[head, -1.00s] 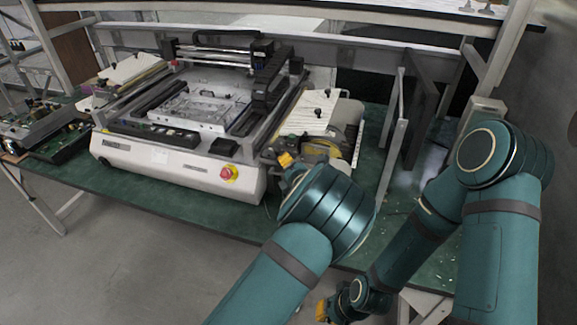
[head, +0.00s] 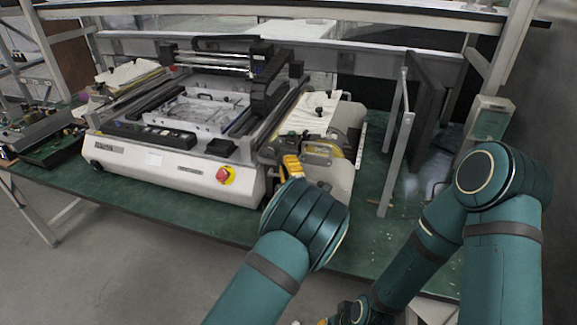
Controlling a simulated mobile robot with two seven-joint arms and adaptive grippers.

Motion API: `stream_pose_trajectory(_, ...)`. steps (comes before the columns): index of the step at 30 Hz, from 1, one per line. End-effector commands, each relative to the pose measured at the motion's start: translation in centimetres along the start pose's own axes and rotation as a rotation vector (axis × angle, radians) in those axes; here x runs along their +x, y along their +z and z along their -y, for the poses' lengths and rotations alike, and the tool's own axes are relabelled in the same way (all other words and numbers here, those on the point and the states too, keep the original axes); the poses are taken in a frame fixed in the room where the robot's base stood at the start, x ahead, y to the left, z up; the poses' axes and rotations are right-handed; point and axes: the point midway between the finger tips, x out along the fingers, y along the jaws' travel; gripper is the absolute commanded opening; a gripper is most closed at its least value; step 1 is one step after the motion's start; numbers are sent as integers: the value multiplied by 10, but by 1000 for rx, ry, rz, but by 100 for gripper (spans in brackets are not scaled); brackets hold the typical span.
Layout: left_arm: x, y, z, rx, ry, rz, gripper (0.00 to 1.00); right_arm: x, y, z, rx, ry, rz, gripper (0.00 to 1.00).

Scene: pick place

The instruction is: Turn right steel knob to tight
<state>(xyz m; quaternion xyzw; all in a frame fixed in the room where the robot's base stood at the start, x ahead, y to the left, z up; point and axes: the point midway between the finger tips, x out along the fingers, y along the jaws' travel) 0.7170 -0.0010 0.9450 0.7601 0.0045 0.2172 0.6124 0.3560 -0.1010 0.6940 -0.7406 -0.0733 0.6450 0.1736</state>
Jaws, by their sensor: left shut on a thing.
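The white desktop machine (head: 150,157) stands on the green table, with a feeder unit (head: 345,172) at its right end. My left gripper (head: 305,155) reaches the near side of that unit, its yellow part showing beyond my teal wrist. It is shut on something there. The right steel knob is not clearly seen; the gripper and wrist cover that spot, and its angle cannot be told. My right arm hangs low at the right, with its gripper cut off by the bottom edge.
A red emergency button (head: 222,174) sits on the machine's front, left of my left wrist. A circuit board (head: 45,145) lies at far left.

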Motion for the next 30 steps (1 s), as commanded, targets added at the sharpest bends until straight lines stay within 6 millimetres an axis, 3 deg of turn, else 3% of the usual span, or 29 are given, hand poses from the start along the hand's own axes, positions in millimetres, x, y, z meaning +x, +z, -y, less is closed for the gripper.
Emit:
stream_pose_trajectory(10, 5, -4, -2, 104, 91, 14, 0, 0, 0, 0, 0, 0, 0, 0)
stream_pose_trajectory(26, 6, -4, -4, 121, 108, 16, 0, 0, 0, 0, 0, 0, 1, 0)
stream_pose_trajectory(27, 6, -4, -4, 121, 108, 16, 25, 0, 0, 0, 0, 0, 1, 0)
stream_pose_trajectory(30, 5, -4, -3, 121, 107, 17, 56, 0, 0, 0, 0, 0, 1, 0)
